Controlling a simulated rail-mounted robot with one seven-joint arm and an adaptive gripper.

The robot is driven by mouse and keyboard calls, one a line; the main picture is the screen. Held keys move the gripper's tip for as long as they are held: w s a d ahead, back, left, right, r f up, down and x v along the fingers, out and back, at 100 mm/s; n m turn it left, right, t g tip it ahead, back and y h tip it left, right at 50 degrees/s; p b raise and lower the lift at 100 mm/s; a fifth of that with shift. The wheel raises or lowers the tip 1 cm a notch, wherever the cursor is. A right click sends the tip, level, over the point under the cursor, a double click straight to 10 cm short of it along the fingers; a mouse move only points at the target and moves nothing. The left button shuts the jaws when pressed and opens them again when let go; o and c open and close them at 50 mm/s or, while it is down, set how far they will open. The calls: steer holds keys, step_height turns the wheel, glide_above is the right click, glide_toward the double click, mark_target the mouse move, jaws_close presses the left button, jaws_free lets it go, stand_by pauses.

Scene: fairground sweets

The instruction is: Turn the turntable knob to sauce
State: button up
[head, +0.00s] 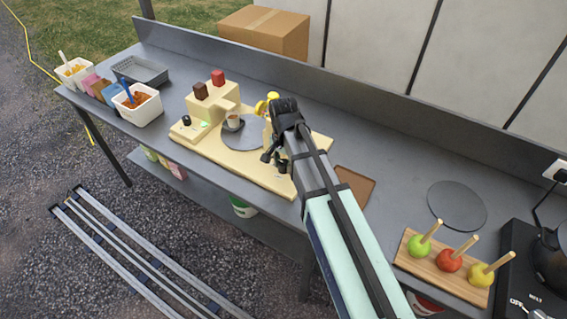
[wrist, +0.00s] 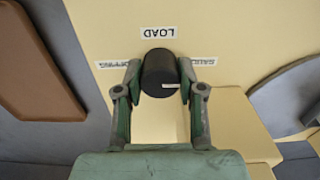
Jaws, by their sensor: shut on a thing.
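The turntable knob (wrist: 159,70) is a black cylinder on a cream panel. In the wrist view it stands between the two fingers of my gripper (wrist: 160,82), which are shut on its sides. A small white mark shows on the knob's lower edge in that view. Around it are the labels LOAD (wrist: 160,32) above, TOPPING (wrist: 120,64) at left and SAUCE (wrist: 196,61) at right, partly covered by a finger. In the head view my gripper (head: 274,156) is over the right part of the cream machine base (head: 228,167) and mostly hides the knob.
A grey turntable disc (head: 243,134) bears a small cup. Another black knob (head: 186,120) is at the machine's left. A sauce tub (head: 147,112) stands further left. A brown board (head: 354,186) lies to the right, with candy apples (head: 450,260) beyond.

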mark_target(284, 162)
stand_by(0.3)
steer(key=o, duration=1.1)
steer(key=shift+o, duration=0.2)
step_height(284, 162, up, 12)
